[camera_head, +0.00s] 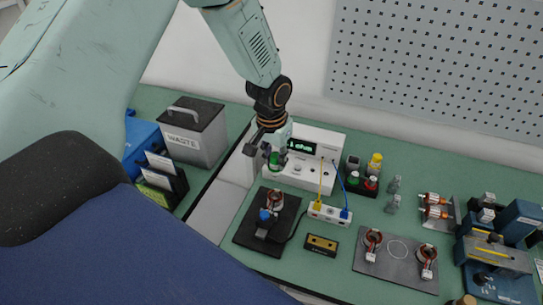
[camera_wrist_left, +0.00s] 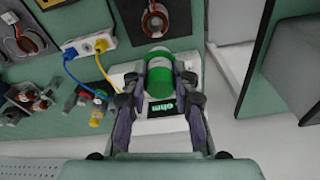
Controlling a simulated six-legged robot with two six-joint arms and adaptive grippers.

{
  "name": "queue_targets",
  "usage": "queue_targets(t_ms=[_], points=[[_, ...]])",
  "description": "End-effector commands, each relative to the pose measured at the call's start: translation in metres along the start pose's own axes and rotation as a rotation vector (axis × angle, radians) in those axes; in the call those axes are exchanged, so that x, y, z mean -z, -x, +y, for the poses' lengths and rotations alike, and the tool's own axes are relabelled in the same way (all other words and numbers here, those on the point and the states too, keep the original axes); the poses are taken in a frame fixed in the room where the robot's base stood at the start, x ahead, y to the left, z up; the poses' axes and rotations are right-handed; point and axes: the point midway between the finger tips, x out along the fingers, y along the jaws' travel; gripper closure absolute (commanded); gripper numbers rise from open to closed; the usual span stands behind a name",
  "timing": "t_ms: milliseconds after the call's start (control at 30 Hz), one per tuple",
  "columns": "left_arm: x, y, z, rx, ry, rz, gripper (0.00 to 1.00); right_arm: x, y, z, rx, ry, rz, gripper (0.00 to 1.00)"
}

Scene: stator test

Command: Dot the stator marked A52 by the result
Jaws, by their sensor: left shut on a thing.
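My left gripper (camera_head: 272,150) is shut on a green-and-white marker (camera_head: 275,160) in front of the resistance meter (camera_head: 318,150). In the left wrist view the marker (camera_wrist_left: 159,76) sits between both fingers (camera_wrist_left: 160,95), above the meter's lit display, where "ohm" shows. One copper-wound stator (camera_head: 274,199) is on a black fixture (camera_head: 250,232). Two more stators, left (camera_head: 373,240) and right (camera_head: 428,258), are on a grey mat (camera_head: 385,276) beside a white circle outline. Small white tags show on them, but I cannot read A52. My right gripper is out of view.
A marker rack (camera_head: 352,184) with red, green and yellow tops stands right of the meter. Yellow and blue leads run to a white socket block (camera_head: 329,213). A grey WASTE bin (camera_head: 194,130) stands left. Blue machinery (camera_head: 500,250) fills the right end.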

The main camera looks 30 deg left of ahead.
Motion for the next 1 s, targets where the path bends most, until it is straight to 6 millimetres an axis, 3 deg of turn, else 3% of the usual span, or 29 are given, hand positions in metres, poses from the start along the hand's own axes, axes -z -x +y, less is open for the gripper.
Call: queue_targets(t_ms=[700,1000], points=[[-0.007,-0.046,0.000,0.001,0.003,0.000,1.00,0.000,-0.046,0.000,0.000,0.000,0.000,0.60],[-0.008,-0.047,-0.001,0.001,0.003,0.000,1.00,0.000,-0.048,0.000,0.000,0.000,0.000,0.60]])
